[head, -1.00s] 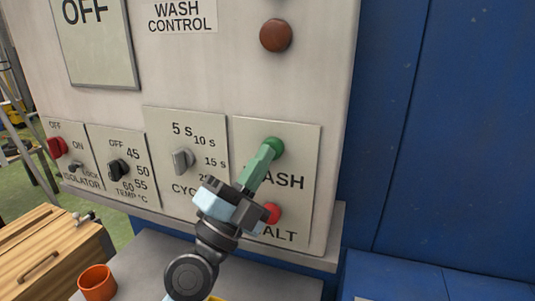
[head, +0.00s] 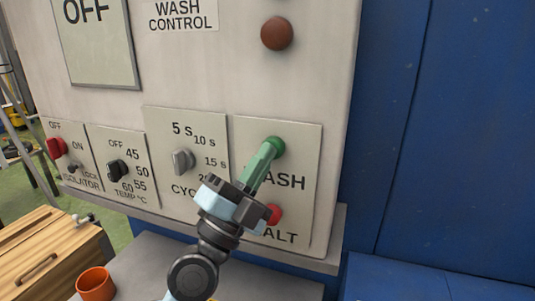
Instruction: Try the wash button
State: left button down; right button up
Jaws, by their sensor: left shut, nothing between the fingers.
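The green wash button (head: 277,145) is on the right plate of the control panel, above the partly covered word WASH. My left gripper (head: 271,150) is shut and empty. Its green fingertips are at the wash button and overlap its lower left side; I cannot tell whether they press it. The red button (head: 274,213) below it is partly hidden behind my gripper, above the partly covered word ALT. My right gripper is not in view.
A dark red-brown round lamp (head: 277,33) sits higher on the panel, and an OFF display (head: 97,40) is at upper left. Cycle knob (head: 182,161), temperature knob (head: 118,170) and red isolator switch (head: 57,147) are to the left. An orange cup (head: 96,284) stands on the ledge below.

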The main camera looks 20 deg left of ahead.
pick_arm(q)
jog(key=shift+w+f, duration=0.2)
jog(key=shift+f, duration=0.2)
jog(key=shift+s+f+p, duration=0.2)
jog(key=shift+s+p, duration=0.1)
jog(key=shift+s, duration=0.3)
jog(key=s, duration=0.4)
jog(key=shift+a+r+p, duration=0.1)
jog(key=shift+r+p, duration=0.05)
jog(key=shift+p, duration=0.15)
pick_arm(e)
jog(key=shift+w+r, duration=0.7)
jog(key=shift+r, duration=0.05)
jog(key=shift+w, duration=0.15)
